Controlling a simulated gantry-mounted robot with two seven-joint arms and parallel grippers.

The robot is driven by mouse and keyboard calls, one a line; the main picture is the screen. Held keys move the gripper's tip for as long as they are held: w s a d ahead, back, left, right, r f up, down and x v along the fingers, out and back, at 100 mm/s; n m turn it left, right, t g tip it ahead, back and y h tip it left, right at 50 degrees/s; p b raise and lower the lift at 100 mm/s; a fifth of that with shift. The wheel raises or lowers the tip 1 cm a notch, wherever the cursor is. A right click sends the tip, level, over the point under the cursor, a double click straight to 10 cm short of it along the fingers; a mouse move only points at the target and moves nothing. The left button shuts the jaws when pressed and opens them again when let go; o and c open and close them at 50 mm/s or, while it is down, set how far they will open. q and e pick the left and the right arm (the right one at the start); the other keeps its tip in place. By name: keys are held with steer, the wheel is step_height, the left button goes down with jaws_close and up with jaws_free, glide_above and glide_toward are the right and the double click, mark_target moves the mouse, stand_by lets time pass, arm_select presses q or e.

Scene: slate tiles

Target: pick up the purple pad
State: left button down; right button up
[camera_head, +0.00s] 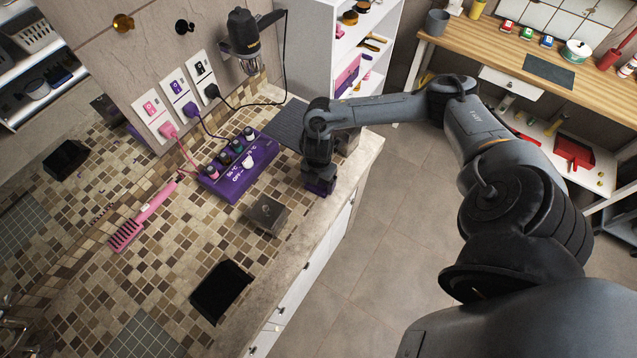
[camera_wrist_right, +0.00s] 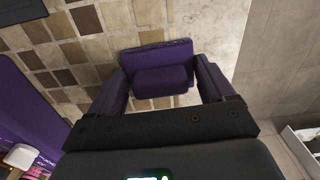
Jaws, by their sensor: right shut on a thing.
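My right gripper (camera_head: 319,181) is low over the right end of the tiled counter, close to its front edge. In the right wrist view its two dark purplish fingers are closed on the purple pad (camera_wrist_right: 162,78), which sits between them. The pad looks like a small block with a wider flat part behind it. In the head view the gripper mostly hides the pad, and only dark purple shows at the fingertips. I cannot tell whether the pad still touches the counter. My left gripper is not in view.
A purple control box (camera_head: 238,168) with knobs stands left of the gripper, with a dark grey block (camera_head: 267,214) nearer. A pink comb (camera_head: 143,217) and a black square tray (camera_head: 221,291) lie on the counter. A white shelf (camera_head: 308,45) stands behind.

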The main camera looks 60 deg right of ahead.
steer(key=shift+r, duration=0.15)
steer(key=shift+r, duration=0.5)
step_height(320, 180, up, 3)
steer(key=shift+f, duration=0.2)
steer(key=s+d+r, duration=0.2)
steer(key=s+r, duration=0.5)
steer(key=s, duration=0.4)
steer(key=shift+s+d, duration=0.15)
steer(key=shift+d, duration=0.25)
